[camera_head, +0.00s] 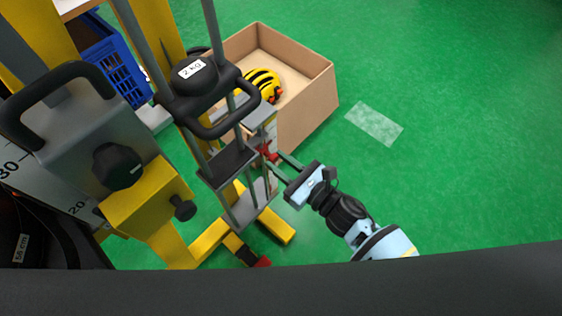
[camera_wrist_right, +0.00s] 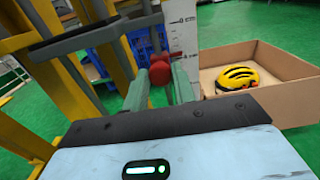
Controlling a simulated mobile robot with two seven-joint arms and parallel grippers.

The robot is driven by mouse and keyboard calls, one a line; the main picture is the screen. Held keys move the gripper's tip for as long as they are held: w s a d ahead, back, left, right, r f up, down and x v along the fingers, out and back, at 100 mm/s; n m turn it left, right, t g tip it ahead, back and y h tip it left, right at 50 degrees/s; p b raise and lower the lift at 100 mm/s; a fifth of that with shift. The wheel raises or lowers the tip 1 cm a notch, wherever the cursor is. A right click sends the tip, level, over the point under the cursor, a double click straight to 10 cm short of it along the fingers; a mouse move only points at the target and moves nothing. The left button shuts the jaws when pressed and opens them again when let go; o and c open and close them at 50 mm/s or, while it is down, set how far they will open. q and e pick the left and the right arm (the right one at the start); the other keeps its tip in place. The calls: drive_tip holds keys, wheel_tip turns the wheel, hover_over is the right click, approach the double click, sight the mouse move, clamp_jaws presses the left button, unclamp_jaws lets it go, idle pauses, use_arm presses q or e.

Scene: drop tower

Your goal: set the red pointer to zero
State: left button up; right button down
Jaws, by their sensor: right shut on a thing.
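The red pointer (camera_head: 269,152) sits beside the narrow white scale on the right of the drop tower. In the right wrist view its round red knob (camera_wrist_right: 160,73) shows between my fingertips, with the white scale (camera_wrist_right: 182,38) just behind and right of it. My right gripper (camera_head: 276,161) reaches in from the lower right and is shut on the pointer; its two fingers also show in the wrist view (camera_wrist_right: 161,84). Scale labels and marks stand above the knob, too small to read surely. The pointer's exact reading cannot be told. My left gripper is not in view.
A black 2 kg weight (camera_head: 193,77) with a looped handle sits between the tower's grey rods. A yellow frame (camera_head: 163,203) stands left. Behind is a cardboard box (camera_head: 304,112) holding a yellow helmet (camera_head: 263,84). A blue crate (camera_head: 115,67) is upper left. Green floor is free at right.

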wheel_tip(320, 180, up, 4)
drive_tip(key=p, duration=0.3)
drive_tip(key=shift+r, duration=0.2)
drive_tip(key=c, duration=1.1)
unclamp_jaws()
drive_tip(key=shift+r, duration=0.1)
drive_tip(key=shift+c, duration=0.2)
drive_tip(key=v, duration=0.8)
